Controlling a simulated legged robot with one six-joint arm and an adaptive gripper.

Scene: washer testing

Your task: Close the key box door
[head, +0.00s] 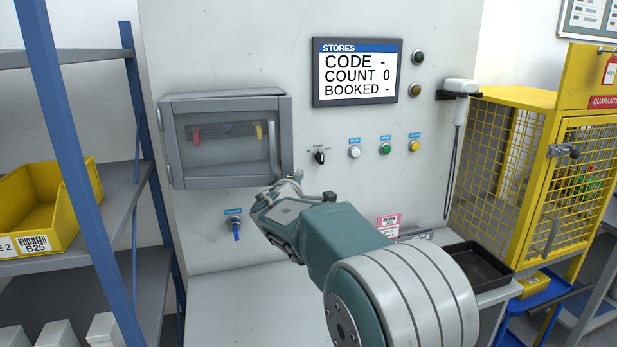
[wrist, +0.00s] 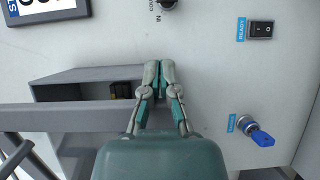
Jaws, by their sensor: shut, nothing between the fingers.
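The key box (head: 225,97) is a grey box on the panel, left of the screen. Its door (head: 230,183) has a grey frame, a clear window and a bar handle (head: 272,150) near its right side. Red and yellow tags show behind the window. In the wrist view a gap shows between the box body (wrist: 75,75) and the door frame (wrist: 60,117), so the door looks ajar. My gripper (head: 285,185) is by the box's lower right corner. In the wrist view my gripper (wrist: 159,68) has its fingers together and empty, beside the gap; contact is unclear.
A blue key switch (head: 236,228) is below the box; it also shows in the wrist view (wrist: 258,135). A selector knob (head: 320,157) and several buttons are to the right. A blue-post shelf (head: 62,110) stands left, a yellow cage (head: 510,97) right.

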